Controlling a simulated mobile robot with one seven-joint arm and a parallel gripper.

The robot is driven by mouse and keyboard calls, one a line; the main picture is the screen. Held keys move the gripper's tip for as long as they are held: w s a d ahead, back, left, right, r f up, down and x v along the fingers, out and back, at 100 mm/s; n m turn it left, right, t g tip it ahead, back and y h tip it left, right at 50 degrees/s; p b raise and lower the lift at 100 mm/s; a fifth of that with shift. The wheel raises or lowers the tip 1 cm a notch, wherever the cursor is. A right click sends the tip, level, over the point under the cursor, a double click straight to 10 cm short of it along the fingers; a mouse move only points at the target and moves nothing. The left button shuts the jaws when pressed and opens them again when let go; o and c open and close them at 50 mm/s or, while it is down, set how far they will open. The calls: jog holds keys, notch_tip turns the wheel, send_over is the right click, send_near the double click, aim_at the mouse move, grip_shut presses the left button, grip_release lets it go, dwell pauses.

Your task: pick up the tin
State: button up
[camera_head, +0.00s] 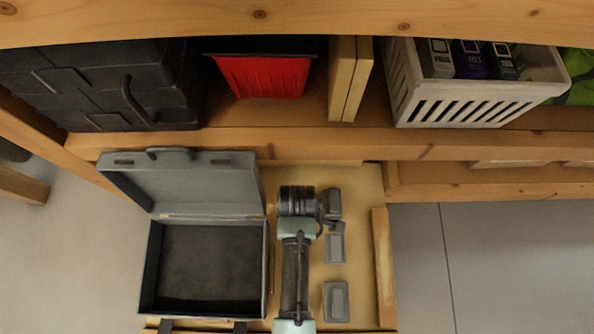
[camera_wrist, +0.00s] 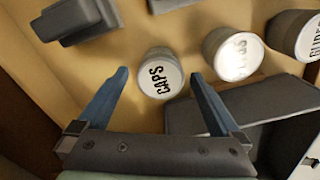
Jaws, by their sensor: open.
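In the wrist view, a round white-lidded tin marked CAPS (camera_wrist: 160,77) stands on the wooden drawer floor. My gripper (camera_wrist: 159,76) is open, with its blue fingers apart to the left and right of this tin; I cannot tell whether either touches it. Two similar tins stand to the right: one (camera_wrist: 233,54) has glare over its lettering, the other (camera_wrist: 296,36) is cut by the picture edge. In the head view my arm covers part of the drawer, and I cannot make out the tins there.
An open grey case (camera_head: 205,220) lies left of my arm in the pulled-out drawer (camera_head: 359,275). Small grey boxes (camera_head: 336,301) lie right of my arm. The shelf above holds a black chest (camera_head: 100,85), a red bin (camera_head: 265,76) and a white slotted basket (camera_head: 466,103).

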notch_tip(320, 180, down, 3)
jog(key=shift+r+b, duration=0.2)
jog(key=shift+b, duration=0.4)
jog(key=shift+r, duration=0.1)
jog(key=c, duration=1.4)
jog(key=shift+c, duration=0.2)
